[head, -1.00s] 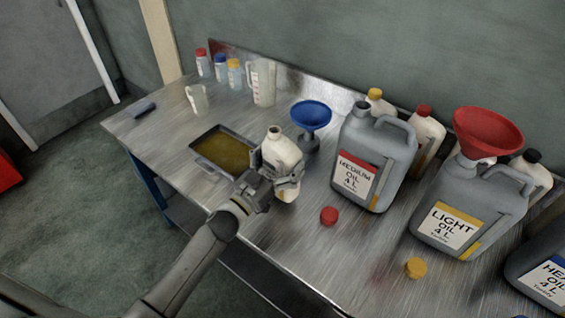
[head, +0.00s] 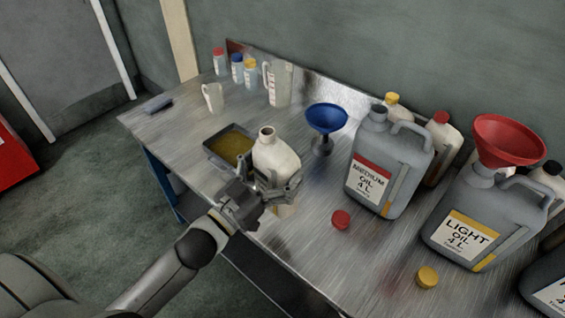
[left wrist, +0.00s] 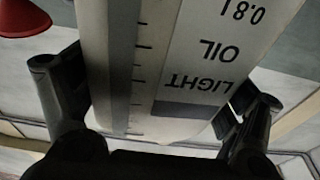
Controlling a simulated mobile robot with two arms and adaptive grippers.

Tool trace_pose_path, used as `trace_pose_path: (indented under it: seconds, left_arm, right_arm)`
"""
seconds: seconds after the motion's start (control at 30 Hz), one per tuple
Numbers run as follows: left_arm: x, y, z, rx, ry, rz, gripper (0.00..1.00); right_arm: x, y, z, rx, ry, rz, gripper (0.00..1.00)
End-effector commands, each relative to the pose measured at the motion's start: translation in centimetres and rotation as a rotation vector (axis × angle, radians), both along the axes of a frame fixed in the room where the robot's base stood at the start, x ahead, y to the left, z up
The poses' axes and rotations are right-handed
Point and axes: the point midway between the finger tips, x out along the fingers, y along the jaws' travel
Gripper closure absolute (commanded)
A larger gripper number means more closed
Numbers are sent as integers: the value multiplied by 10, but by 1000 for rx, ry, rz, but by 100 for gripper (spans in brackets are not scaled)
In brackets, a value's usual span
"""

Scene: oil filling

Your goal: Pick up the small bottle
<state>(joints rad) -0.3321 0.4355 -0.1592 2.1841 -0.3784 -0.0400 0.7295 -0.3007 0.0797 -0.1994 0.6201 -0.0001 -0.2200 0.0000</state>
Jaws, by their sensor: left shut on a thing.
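The small cream bottle (head: 277,157) has an open neck and no cap on it. My left gripper (head: 279,190) is shut around its lower body, and the bottle looks raised off the bench and close to upright. In the left wrist view the bottle (left wrist: 150,60) fills the middle between the two dark fingers (left wrist: 150,115). Its label reads LIGHT OIL 0.8 l, upside down there. The bottle hides part of the tray of oil behind it. My right gripper is not in view.
The metal bench (head: 300,240) holds an oil tray (head: 207,150), a blue funnel (head: 327,118), a MEDIUM OIL can (head: 388,160) and a LIGHT OIL can (head: 480,215) with a red funnel (head: 508,140). A red cap (head: 341,219) and yellow cap (head: 427,277) lie in front.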

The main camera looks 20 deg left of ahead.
Motion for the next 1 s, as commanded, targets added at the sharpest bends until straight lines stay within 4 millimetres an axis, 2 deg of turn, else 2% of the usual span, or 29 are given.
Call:
trace_pose_path:
  seconds: [0.2,0.4,1.0]
  left_arm:
    - [-16,1,7,1,-2,-2,57]
    - [-25,2,11,-1,-2,-1,57]
    - [-28,2,15,1,-4,-3,57]
  right_arm:
    - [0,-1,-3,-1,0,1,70]
    - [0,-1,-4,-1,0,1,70]
    - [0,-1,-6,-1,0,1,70]
